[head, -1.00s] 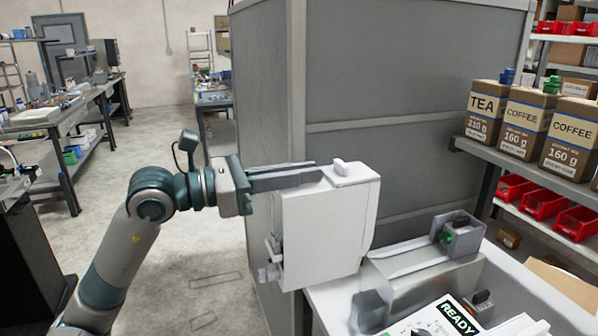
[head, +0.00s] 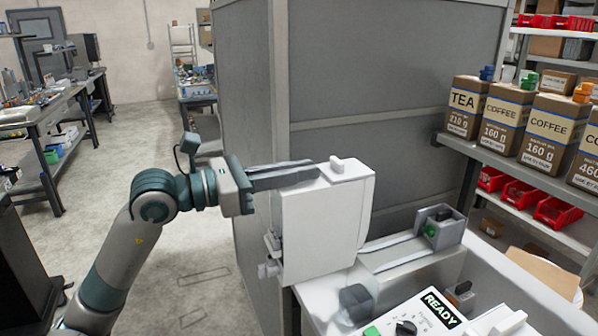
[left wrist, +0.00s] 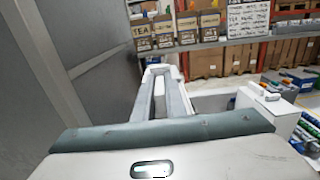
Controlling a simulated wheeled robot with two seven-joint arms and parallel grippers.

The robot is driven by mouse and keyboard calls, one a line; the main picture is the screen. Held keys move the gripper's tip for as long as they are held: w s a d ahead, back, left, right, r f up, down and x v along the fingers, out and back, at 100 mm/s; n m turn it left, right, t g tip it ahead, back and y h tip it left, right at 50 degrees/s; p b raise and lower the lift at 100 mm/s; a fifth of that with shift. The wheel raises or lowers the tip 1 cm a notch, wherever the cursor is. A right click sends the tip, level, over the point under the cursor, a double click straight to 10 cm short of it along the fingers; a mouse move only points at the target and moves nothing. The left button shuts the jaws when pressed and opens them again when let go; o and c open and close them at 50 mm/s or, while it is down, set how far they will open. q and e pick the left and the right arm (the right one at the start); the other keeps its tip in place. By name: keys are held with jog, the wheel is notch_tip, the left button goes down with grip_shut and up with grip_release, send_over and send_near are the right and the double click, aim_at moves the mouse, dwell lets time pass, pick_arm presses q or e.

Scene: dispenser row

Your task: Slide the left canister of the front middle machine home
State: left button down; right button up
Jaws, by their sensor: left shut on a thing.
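A tall white canister (head: 322,225) with a small knob on its lid hangs upright at the near left end of the front machine. My left gripper (head: 318,170) is shut on its upper part, reaching in from the left. In the left wrist view the two fingers (left wrist: 175,98) run forward to the white canister top (left wrist: 160,72). The machine (head: 420,290) has an empty-looking rail slot (head: 395,248) beside the canister, with a block and green part (head: 432,230) at its far end. I cannot tell whether the canister touches the rails. My right gripper is out of view.
The machine's panel reads READY (head: 440,308). A grey partition wall (head: 385,90) stands close behind the canister. A shelf at the right holds tea and coffee bags (head: 500,118) and red bins (head: 515,190). Open floor (head: 195,260) lies to the left.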

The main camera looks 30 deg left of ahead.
aim_at(334, 165)
pick_arm(q)
jog(key=shift+r, duration=0.1)
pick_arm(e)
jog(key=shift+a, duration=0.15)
pick_arm(q)
jog(key=shift+w+d, duration=0.2)
jog(key=shift+w, duration=0.1)
jog(key=shift+w+d+p, duration=0.3)
jog(key=shift+w+p, duration=0.1)
jog(key=shift+p+x, duration=0.6)
jog(key=shift+x, duration=1.45)
jog(key=shift+w+d, duration=0.45)
jog(key=shift+w, duration=0.05)
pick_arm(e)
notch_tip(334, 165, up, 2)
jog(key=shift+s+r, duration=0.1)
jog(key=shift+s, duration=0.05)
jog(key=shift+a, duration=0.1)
